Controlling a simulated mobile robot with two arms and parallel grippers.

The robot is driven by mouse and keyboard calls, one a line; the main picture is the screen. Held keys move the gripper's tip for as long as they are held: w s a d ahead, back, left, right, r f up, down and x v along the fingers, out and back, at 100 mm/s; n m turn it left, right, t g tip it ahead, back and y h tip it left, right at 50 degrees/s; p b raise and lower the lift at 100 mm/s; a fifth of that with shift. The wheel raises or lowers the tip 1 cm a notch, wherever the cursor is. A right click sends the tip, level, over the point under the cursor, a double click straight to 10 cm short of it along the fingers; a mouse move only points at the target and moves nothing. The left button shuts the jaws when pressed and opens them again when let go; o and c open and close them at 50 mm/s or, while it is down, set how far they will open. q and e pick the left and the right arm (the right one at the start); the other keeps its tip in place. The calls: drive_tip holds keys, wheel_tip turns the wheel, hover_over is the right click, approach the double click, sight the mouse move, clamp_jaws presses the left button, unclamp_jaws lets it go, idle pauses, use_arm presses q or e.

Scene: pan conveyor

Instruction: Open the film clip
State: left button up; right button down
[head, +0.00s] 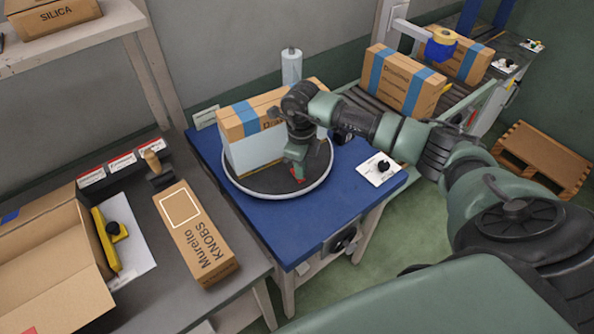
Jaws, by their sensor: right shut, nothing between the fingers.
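A round dark turntable (248,190) with a pale rim sits on the blue table. A cardboard box (250,120) with blue tape stands on it, its near face largely covered by a pale bluish sheet (255,152) that looks like film. A small red part (299,173) shows low on the turntable, right of the box; I cannot tell whether it is the film clip. My right gripper (297,172) points down right at this red part, shut and empty. My right wrist hides part of the box. My left gripper is not in view.
A pale film roll (291,66) stands upright behind the turntable. A white panel with a black knob (379,168) lies on the blue table (290,236) at right. A taped box (402,80) stands on the conveyor.

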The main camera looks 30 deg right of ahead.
drive_tip(key=shift+r+p, duration=1.65)
drive_tip(key=shift+r, duration=1.5)
